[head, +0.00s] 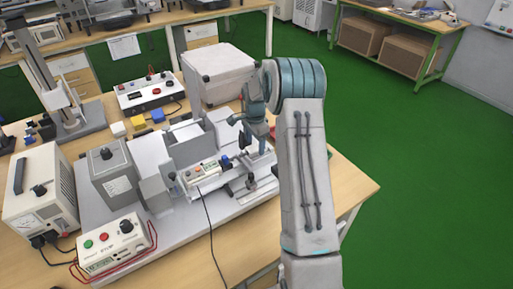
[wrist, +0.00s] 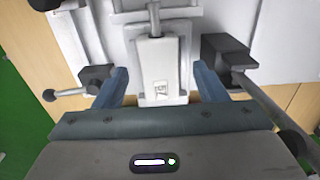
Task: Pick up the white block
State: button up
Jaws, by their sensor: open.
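A small white block (head: 118,129) lies on the wooden bench in the head view, left of a yellow block (head: 138,122) and a blue block (head: 157,116). My gripper (head: 256,150) is well to the right of it, over the test fixture on the grey base plate; its fingertips are hard to make out there. In the wrist view my gripper (wrist: 161,80) has its two blue-grey fingers wide apart. Between them is a pale grey-white, labelled part (wrist: 159,72) of the fixture, not visibly gripped. The small white block cannot be made out in the wrist view.
A clamp with a dark knob (wrist: 49,95) and a dark block with a lever (wrist: 226,55) flank my fingers. A large white box (head: 217,75) stands behind the fixture. Grey boxes and a white power supply (head: 40,195) fill the left. Green floor is clear at right.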

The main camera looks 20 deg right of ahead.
jog(key=shift+f, duration=0.85)
jog(key=c, duration=1.1)
jog(key=shift+r, duration=0.15)
